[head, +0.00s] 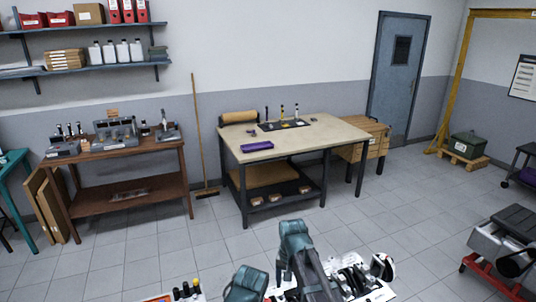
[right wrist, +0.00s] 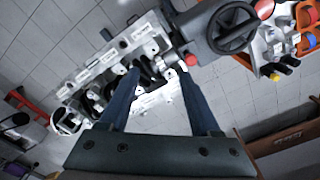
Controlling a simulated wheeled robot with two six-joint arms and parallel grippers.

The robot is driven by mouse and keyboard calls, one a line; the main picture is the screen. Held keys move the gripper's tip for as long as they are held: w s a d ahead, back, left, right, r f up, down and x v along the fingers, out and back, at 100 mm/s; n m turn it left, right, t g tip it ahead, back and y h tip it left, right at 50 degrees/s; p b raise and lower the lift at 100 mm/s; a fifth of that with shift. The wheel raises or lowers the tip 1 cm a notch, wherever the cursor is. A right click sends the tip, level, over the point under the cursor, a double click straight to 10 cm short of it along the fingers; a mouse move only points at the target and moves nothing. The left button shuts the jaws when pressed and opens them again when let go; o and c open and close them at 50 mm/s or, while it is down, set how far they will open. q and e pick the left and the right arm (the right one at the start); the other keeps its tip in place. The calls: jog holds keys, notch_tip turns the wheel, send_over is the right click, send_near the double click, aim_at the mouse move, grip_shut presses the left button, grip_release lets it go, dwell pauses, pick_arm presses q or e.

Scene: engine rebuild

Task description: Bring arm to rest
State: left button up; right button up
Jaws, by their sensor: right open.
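My right gripper shows in the right wrist view (right wrist: 158,84), with its two dark blue fingers spread apart and nothing between them. Beyond the fingers is a light grey engine part (right wrist: 105,70) with several openings; I cannot tell the exact distance. In the head view, my right arm's teal and dark links rise at the bottom centre, and its fingers cannot be made out. A teal link of my left arm shows at the bottom edge, with its gripper outside the picture.
A handwheel (right wrist: 232,28) stands beside the engine part. Ahead are a beige-topped workbench (head: 300,140) with a purple tray (head: 257,147) and a brown wooden table (head: 115,145). A red-framed stand (head: 490,275) is at right. The tiled floor (head: 160,240) before the tables is clear.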

jog(key=s+d+n, duration=0.3)
jog(key=s+d, duration=0.7)
jog(key=s, duration=0.2)
pick_arm(q)
notch_tip(320, 180, down, 12)
jog(key=b, duration=1.1)
jog(key=shift+r+b, duration=0.2)
jog(key=shift+b, duration=0.1)
pick_arm(e)
jog(key=s+a+f+n+h, duration=0.1)
jog(key=s+a+f+n, duration=0.2)
jog(key=a+f, duration=0.7)
jog(key=shift+s+a+f+n, duration=0.35)
jog(key=shift+s+f, duration=0.4)
jog(key=shift+s, duration=0.5)
